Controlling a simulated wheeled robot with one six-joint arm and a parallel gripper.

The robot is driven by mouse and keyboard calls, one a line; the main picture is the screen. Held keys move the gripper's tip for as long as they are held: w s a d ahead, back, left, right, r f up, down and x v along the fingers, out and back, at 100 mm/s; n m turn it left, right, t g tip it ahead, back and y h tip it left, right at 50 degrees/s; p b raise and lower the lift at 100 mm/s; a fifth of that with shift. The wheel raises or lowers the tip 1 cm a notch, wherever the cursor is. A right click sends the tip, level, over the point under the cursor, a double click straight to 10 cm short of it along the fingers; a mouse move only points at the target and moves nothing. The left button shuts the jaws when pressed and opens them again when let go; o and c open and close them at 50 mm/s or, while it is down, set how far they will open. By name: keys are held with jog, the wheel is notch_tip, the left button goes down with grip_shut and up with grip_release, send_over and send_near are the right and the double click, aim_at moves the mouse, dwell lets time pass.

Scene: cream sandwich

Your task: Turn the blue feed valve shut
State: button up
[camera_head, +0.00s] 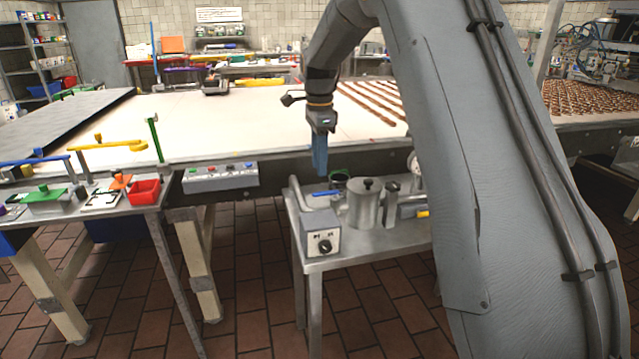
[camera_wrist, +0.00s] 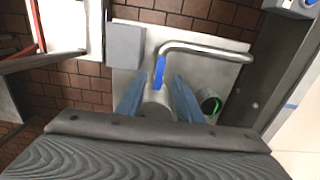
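The blue feed valve handle (camera_head: 326,193) lies on the small steel table, above and behind the grey control box. In the wrist view the blue handle (camera_wrist: 159,72) is a narrow upright bar at the end of a bent metal pipe (camera_wrist: 205,48). My gripper (camera_head: 320,174) points down above the table, with its blue fingers over the handle area. In the wrist view my gripper (camera_wrist: 158,80) is open, one finger on each side of the handle in the picture. I see no contact; the exact height gap is hard to tell.
A steel lidded pot (camera_head: 366,207) stands right of the handle, with a green-rimmed cup (camera_wrist: 209,106) close by. The grey box (camera_head: 321,243) with a black knob sits at the table's front. The long conveyor (camera_head: 240,115) runs behind.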

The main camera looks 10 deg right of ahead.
aim_at(319, 193)
jog(key=shift+w+f+p, duration=0.1)
jog(key=shift+f+p, duration=0.8)
jog(key=shift+f, duration=2.95)
grip_shut()
